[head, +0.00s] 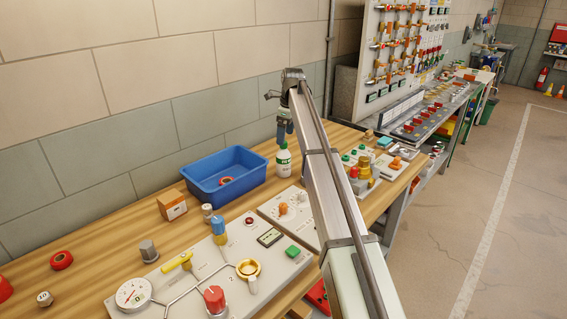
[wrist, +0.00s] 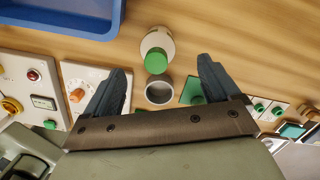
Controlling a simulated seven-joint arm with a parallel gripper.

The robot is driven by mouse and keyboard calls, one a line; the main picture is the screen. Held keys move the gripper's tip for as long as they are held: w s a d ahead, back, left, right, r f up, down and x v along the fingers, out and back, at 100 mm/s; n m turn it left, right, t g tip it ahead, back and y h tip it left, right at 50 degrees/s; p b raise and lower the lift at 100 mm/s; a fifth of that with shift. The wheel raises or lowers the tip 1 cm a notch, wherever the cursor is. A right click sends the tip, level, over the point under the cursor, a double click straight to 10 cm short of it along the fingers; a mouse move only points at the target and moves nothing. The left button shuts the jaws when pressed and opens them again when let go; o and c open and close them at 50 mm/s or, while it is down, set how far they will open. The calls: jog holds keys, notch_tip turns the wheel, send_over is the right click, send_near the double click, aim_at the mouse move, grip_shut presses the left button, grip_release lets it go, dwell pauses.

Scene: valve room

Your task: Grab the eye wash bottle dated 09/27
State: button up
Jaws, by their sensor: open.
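A white bottle (head: 283,163) with a green label stands upright on the wooden bench, right of the blue bin. In the wrist view the bottle (wrist: 158,42) shows from above with its green cap (wrist: 155,63). No date on it can be read in either view. My gripper (head: 284,131) is above the bottle, pointing down. In the wrist view its two dark blue fingers (wrist: 161,66) are open and apart, with the cap in the gap between their tips and nothing held.
The blue bin (head: 222,172) holds a red ring. A cardboard box (head: 172,204) is left of it. A panel with knobs and a gauge (head: 134,294) lies in front. A grey round object (wrist: 159,90) shows below the cap. Another panel (head: 363,172) is to the right.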

aim_at(283, 150)
jog(key=shift+a+f, duration=0.15)
jog(key=shift+f, duration=1.1)
jog(key=shift+a+f, duration=0.2)
jog(key=shift+f, duration=1.05)
jog(key=shift+a+f, duration=0.15)
jog(key=shift+f, duration=1.1)
grip_shut()
